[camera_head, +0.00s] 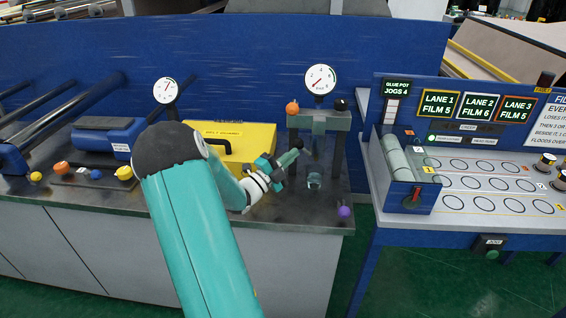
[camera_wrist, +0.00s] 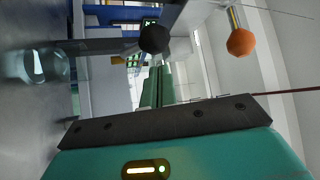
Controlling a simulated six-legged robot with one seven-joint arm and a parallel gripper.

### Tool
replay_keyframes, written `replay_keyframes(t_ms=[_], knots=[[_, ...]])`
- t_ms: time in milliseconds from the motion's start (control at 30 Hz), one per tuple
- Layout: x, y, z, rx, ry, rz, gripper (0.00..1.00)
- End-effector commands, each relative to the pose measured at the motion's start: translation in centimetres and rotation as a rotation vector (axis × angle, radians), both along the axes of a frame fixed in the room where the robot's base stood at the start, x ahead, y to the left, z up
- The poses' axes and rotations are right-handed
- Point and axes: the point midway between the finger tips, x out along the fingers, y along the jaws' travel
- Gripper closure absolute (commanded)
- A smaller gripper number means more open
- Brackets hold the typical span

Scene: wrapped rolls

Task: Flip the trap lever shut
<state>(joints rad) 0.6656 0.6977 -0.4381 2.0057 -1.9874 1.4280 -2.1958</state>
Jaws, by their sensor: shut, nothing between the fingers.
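A grey-green frame (camera_head: 318,122) stands on the bench below a round white gauge. It carries a lever with an orange ball knob (camera_head: 292,108) at its left and one with a black ball knob (camera_head: 340,104) at its right. No label shows which is the trap lever. My gripper (camera_head: 298,146) is shut and empty, in front of the frame and below the orange knob. In the wrist view its green fingers (camera_wrist: 155,88) are together. The black knob (camera_wrist: 154,38) appears just beyond the tips, and the orange knob (camera_wrist: 241,42) is off to the right. No contact is visible.
A clear glass-like piece (camera_head: 314,181) sits under the frame, also in the wrist view (camera_wrist: 42,65). A purple knob (camera_head: 344,211) is at the bench's front edge. A yellow cover (camera_head: 238,143) is behind my arm. A separate lane table (camera_head: 480,205) stands right, across a gap.

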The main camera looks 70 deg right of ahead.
Motion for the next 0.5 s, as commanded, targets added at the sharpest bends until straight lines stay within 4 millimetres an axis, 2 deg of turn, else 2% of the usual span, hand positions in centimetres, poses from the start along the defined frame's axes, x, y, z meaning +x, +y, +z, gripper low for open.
replay_keyframes(t_ms=[200, 500], knots=[[-1.7, -2.8, 1.0, 0.0, -0.001, -0.003, 1.0], [-2.1, -3.7, 1.2, 0.0, -0.001, -0.001, 1.0]])
